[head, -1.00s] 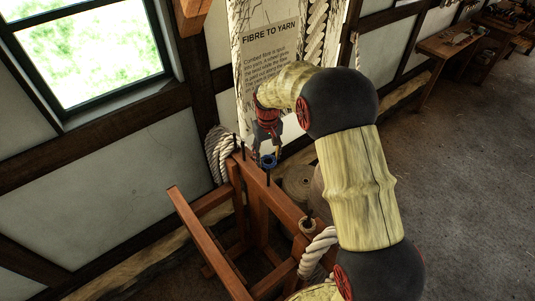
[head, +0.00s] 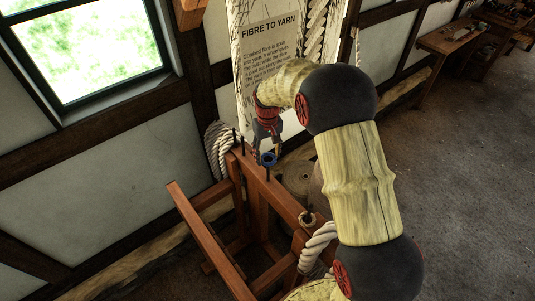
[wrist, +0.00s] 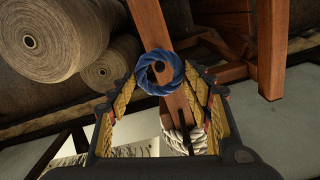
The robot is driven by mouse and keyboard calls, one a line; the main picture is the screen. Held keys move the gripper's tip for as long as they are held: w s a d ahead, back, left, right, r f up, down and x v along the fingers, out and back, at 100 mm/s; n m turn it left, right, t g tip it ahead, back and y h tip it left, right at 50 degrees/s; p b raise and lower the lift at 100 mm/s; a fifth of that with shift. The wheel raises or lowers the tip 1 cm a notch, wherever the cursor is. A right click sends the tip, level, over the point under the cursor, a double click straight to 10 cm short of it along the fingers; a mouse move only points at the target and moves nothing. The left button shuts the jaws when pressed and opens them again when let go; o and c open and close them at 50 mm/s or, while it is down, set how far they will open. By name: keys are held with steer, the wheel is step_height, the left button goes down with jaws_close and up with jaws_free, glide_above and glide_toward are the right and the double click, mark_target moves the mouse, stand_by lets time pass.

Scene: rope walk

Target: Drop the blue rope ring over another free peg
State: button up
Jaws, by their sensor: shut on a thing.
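The blue rope ring (head: 268,159) is held at the fingertips of my gripper (head: 268,146). In the wrist view the blue ring (wrist: 161,73) shows at the tips of the jaws, over the wooden rail. In the head view it lies right at the upper part of a dark peg (head: 267,174) on the rail (head: 278,192). I cannot tell whether the peg passes through it. Two bare dark pegs (head: 238,142) stand at the rail's far left end.
A coil of white rope (head: 219,148) hangs behind the rail's far end. Thick white rope (head: 318,246) hangs by its near end. Rolls of twine (wrist: 60,38) lie beside the stand. A poster (head: 272,50) stands behind. Open floor (head: 455,175) is at the right.

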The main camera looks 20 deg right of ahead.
mark_target(268, 174)
steer(key=shift+f, duration=0.25)
steer(key=shift+f+b, duration=0.35)
steer(key=shift+f+b, duration=3.4)
steer(key=shift+f, duration=2.55)
steer(key=o, duration=0.8)
steer(key=shift+o, duration=0.5)
step_height(268, 174, up, 12)
steer(key=shift+r, duration=0.1)
